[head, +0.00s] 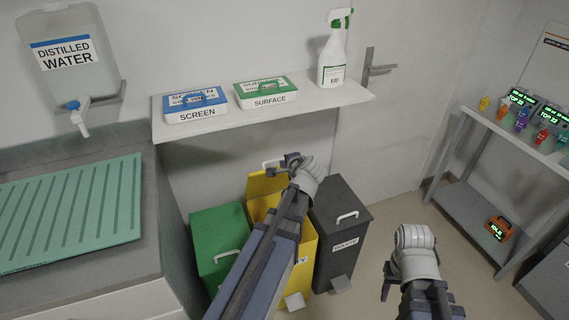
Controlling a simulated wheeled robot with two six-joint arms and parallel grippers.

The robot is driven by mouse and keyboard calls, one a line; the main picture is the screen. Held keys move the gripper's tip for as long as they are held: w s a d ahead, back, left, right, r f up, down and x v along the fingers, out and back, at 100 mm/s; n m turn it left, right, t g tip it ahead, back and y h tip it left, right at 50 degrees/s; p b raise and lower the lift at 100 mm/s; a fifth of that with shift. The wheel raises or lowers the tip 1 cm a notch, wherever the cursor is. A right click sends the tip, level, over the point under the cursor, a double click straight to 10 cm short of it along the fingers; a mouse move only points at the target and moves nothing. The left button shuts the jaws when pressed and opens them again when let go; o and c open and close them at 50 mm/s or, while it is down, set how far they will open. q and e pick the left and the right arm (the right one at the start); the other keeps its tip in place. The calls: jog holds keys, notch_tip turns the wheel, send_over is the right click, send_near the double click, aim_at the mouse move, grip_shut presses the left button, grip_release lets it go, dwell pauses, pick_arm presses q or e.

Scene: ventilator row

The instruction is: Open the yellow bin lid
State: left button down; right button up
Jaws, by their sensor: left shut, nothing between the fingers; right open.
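The yellow bin (304,262) stands on the floor between a green bin and a dark grey bin. Its yellow lid (266,184) is tilted up at the back, and part of the bin's opening shows below it. The lid's pale handle (270,163) is near the top of the raised lid. My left gripper (287,160) is shut and empty beside the handle; I cannot tell whether it touches the lid. My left arm covers much of the bin's front and label. My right gripper (387,281) is open and empty, to the right of the bins.
The green bin (216,245) and the grey waste bin (338,232) have lids down. A shelf (330,98) above holds the screen box (195,105), surface box (265,92) and spray bottle (332,62). A counter with a green mat (70,215) is left.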

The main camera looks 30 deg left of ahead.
aim_at(273, 161)
pick_arm(q)
jog(key=b+x, duration=0.5)
jog(key=x, duration=0.3)
jog(key=shift+w+a+f, duration=0.15)
jog(key=shift+w+f, duration=0.05)
jog(key=shift+f, duration=0.1)
jog(key=shift+w+a+f+b, duration=0.25)
jog(key=shift+w+a+b, duration=0.1)
jog(key=shift+a, duration=0.1)
